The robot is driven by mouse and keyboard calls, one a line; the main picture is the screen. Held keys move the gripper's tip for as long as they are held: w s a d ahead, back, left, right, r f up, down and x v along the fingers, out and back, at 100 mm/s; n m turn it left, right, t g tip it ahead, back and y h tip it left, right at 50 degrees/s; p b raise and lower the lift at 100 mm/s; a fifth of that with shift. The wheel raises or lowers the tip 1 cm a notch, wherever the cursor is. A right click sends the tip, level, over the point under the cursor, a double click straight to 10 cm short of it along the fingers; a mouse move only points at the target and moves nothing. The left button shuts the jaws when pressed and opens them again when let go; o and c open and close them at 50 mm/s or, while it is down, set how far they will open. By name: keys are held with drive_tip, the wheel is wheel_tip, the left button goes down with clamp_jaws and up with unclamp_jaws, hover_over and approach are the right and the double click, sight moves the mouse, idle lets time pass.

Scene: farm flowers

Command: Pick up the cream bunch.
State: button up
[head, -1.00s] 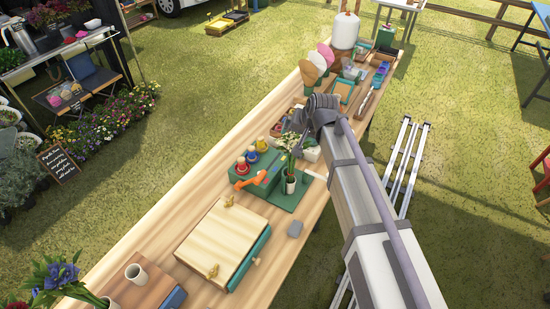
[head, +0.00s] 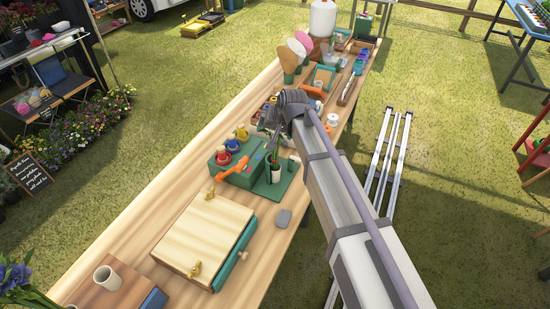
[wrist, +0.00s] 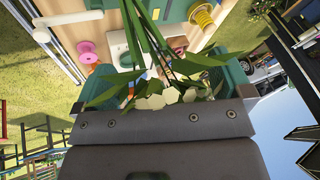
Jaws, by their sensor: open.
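The cream bunch shows in the wrist view as pale flower heads (wrist: 165,99) close against the dark palm of my gripper, with green stems and leaves running away from it. Two teal-green blocks, apparently my gripper's fingers (wrist: 166,82), stand wide apart on either side of the flowers. In the head view my gripper (head: 275,128) is over the table above a small pot (head: 276,174), with thin stems showing between them. The flower heads are mostly hidden there by the wrist. My gripper is open around or beside the bunch, and contact cannot be told.
A green machine with coloured knobs and an orange lever (head: 233,170) stands left of the pot. A wooden box (head: 205,236) is nearer. Paper cones (head: 297,50) and a white tank (head: 322,18) stand farther back. A pink spool (wrist: 87,51) shows in the wrist view.

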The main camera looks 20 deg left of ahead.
drive_tip(key=shift+r, duration=0.15)
drive_tip(key=c, duration=1.4)
